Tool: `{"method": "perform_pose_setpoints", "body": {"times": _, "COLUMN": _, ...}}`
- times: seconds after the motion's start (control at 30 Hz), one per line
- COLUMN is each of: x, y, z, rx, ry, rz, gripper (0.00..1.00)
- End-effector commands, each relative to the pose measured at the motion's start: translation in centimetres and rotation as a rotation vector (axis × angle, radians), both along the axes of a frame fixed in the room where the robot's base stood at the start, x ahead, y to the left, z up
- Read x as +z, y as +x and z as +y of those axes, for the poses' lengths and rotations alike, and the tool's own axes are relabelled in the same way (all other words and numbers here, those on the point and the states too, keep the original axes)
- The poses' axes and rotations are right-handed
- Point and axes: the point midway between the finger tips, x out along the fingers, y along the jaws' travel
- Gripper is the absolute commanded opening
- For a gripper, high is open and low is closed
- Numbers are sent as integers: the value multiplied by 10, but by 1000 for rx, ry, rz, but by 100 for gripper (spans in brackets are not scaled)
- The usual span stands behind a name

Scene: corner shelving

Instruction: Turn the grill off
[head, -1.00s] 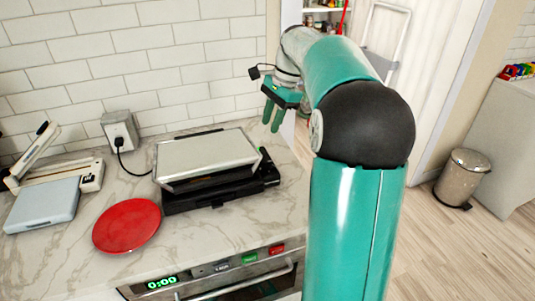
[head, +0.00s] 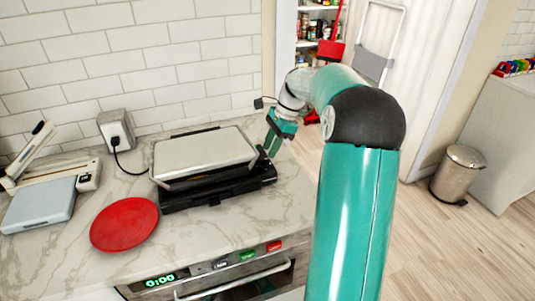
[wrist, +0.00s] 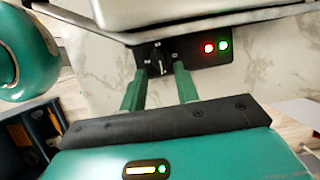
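The grill (head: 205,158) stands on the marble counter with its pale lid lowered over a black base. My gripper (head: 270,145) is at the grill's right side, pointing down. In the wrist view, the grill's black control panel (wrist: 190,52) shows a dark knob (wrist: 158,58) with small white marks around it, plus a lit red light (wrist: 208,48) and a lit green light (wrist: 223,44). My gripper's two green fingers (wrist: 160,76) are apart, with their tips either side of the knob in the picture. I cannot tell whether they touch it.
A red plate (head: 124,224) and a grey-blue scale-like box (head: 38,205) lie left of the grill. A black cord runs from the grill to a wall outlet (head: 116,130). An oven (head: 230,280) is below the counter front. A metal bin (head: 458,174) stands on the floor at right.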

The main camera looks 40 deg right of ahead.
Motion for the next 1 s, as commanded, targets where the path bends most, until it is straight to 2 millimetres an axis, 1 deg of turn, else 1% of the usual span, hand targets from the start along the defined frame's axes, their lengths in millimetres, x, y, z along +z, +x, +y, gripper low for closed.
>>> {"method": "perform_pose_setpoints", "body": {"times": 0.03, "x": -8, "y": 0, "z": 4, "rx": 1, "ry": 1, "rz": 2, "gripper": 31}}
{"method": "perform_pose_setpoints", "body": {"times": 0.1, "x": -17, "y": 2, "z": 7, "rx": 0, "ry": 1, "rz": 1, "gripper": 31}}
{"method": "perform_pose_setpoints", "body": {"times": 0.2, "x": -25, "y": 3, "z": 11, "rx": 1, "ry": 1, "rz": -1, "gripper": 31}}
{"method": "perform_pose_setpoints", "body": {"times": 0.33, "x": -29, "y": 3, "z": 12, "rx": 1, "ry": 0, "rz": -1, "gripper": 31}}
{"method": "perform_pose_setpoints", "body": {"times": 0.53, "x": -29, "y": 3, "z": 12, "rx": 1, "ry": 0, "rz": -1, "gripper": 31}}
{"method": "perform_pose_setpoints", "body": {"times": 0.57, "x": -29, "y": 3, "z": 12, "rx": 1, "ry": 0, "rz": -1, "gripper": 27}}
{"method": "perform_pose_setpoints", "body": {"times": 0.6, "x": -29, "y": 3, "z": 12, "rx": 1, "ry": 0, "rz": -1, "gripper": 19}}
{"method": "perform_pose_setpoints", "body": {"times": 0.7, "x": -29, "y": 3, "z": 12, "rx": 1, "ry": 0, "rz": -1, "gripper": 0}}
{"method": "perform_pose_setpoints", "body": {"times": 1.0, "x": -29, "y": 4, "z": 12, "rx": 10, "ry": -1, "rz": -1, "gripper": 0}}
